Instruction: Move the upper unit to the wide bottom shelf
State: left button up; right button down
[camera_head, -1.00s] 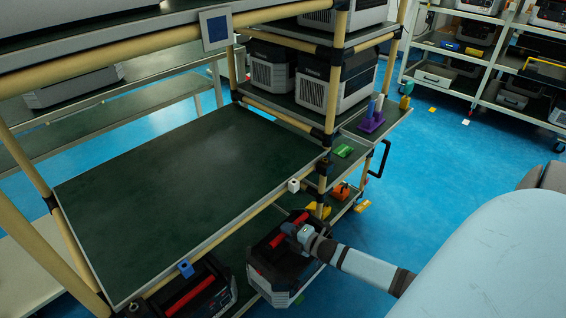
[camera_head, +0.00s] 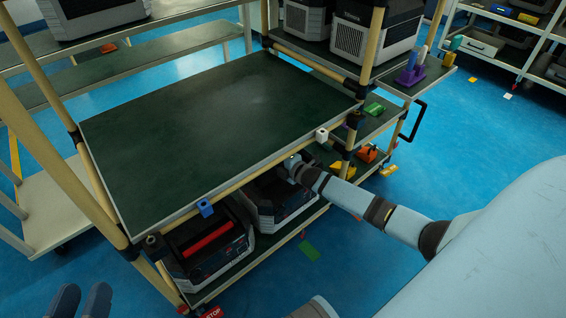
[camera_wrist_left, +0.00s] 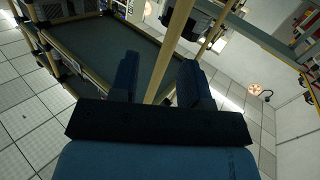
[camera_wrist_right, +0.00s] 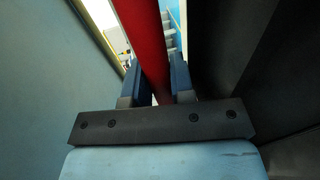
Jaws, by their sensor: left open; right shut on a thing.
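The unit that my right arm holds is a black and grey box (camera_head: 264,208) under the wide green shelf at the bottom level. Its top and handle are mostly hidden by the shelf and my arm. My right gripper (camera_head: 292,162) is shut on its red handle (camera_wrist_right: 146,40), which runs between the fingers in the right wrist view. The wide bottom shelf (camera_head: 262,247) shows as a strip beneath it; I cannot tell whether the unit rests fully on it. My left gripper (camera_head: 82,300) is open and empty at the lower left, outside the rack; its fingers also show in the left wrist view (camera_wrist_left: 160,80).
Another unit (camera_head: 207,240) with a red handle stands at the left on the bottom shelf, close beside the held one. The empty green shelf (camera_head: 220,130) lies above both. A rack post (camera_head: 348,150) and small coloured parts are near my right arm.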

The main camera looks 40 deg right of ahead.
aim_at(281, 187)
jog(key=shift+w+a+r, duration=0.1)
jog(key=shift+w+r, duration=0.25)
jog(key=shift+w, duration=0.4)
notch_tip(281, 187, down, 3)
jog(key=shift+s+r+b, duration=0.1)
jog(key=shift+b, duration=1.1)
jog(key=shift+f, duration=0.3)
jog(key=c, duration=1.3)
grip_release()
jog(key=shift+s+f, duration=0.15)
jog(key=shift+f, duration=0.2)
jog(key=o, duration=0.3)
jog(key=shift+r, duration=0.1)
pick_arm(q)
jog(key=shift+w+a+r+m+t+h, duration=0.25)
jog(key=shift+w+a+m+t, duration=0.2)
jog(key=shift+w+m, duration=0.35)
jog(key=shift+s, duration=0.2)
